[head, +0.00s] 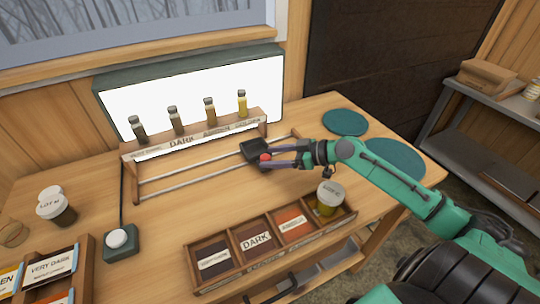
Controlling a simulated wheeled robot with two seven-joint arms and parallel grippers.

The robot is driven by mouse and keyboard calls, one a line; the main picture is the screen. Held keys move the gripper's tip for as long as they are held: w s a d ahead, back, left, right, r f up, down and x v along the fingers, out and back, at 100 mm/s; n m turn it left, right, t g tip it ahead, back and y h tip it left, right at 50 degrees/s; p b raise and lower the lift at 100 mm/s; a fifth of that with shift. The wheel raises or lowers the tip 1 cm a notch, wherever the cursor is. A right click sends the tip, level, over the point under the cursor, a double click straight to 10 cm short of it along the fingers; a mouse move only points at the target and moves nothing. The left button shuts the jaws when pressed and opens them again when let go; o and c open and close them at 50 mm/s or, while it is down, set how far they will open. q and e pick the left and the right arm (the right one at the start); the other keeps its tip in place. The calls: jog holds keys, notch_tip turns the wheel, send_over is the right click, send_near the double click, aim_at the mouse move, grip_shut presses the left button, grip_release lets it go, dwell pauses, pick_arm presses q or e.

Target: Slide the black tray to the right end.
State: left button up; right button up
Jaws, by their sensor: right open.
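The black tray (253,148) sits on two pale rails (200,176) in front of the lit panel, right of the rails' middle. Some rail shows to its right. A red knob (265,157) is at the tray's right front side. My right gripper (270,157) reaches in from the right, its fingers open and spread around the knob. I cannot tell whether they touch it. My left gripper is not in view.
Several syrup bottles (209,111) stand on a labelled rack behind the rails. A labelled compartment box (207,245) and a lidded jar (329,198) are in front. Green discs (345,122) lie at right. A button box (120,243) is at left.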

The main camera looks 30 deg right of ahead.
jog(key=shift+w+a+f, duration=0.2)
jog(key=shift+w+a, duration=0.15)
grip_shut()
dwell(1.2)
